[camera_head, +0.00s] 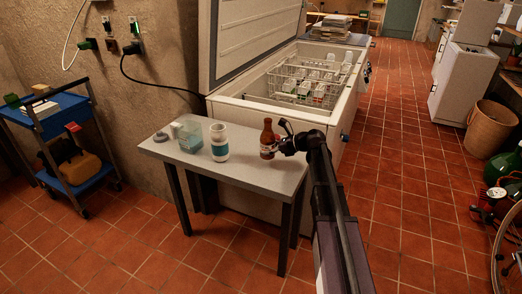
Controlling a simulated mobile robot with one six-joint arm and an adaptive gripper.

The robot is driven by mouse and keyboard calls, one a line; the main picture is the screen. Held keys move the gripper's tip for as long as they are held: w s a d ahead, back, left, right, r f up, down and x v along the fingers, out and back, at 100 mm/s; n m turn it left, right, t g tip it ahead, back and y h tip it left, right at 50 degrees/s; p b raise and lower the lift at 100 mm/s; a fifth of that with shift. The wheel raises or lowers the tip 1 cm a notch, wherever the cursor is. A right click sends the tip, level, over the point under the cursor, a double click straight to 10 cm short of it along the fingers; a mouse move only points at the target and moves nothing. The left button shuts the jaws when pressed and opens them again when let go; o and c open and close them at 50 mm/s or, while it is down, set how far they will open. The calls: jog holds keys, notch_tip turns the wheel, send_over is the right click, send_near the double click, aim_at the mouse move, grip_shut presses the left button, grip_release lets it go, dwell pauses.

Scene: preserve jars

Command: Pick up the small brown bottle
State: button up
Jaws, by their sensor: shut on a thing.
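The small brown bottle (267,140) stands upright, or nearly so, at the right end of the small grey table (237,175). It has a pale label around its middle. My gripper (279,143) reaches in from the right and is shut on the bottle's right side. The far finger and the exact contact are too small to make out. I cannot tell whether the bottle's base touches the tabletop.
A white jar with a teal band (219,143), a clear jug (188,135) and a small grey lid (161,137) are on the table to the left. An open chest freezer (250,112) stands behind. A blue cart (48,120) is far left.

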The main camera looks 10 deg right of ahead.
jog(key=d, duration=0.8)
jog(key=d+r+p, duration=0.1)
jog(key=d, duration=0.3)
jog(key=shift+d+r, duration=0.1)
jog(key=shift+d, duration=0.2)
jog(key=o, duration=0.8)
jog(key=c, duration=0.7)
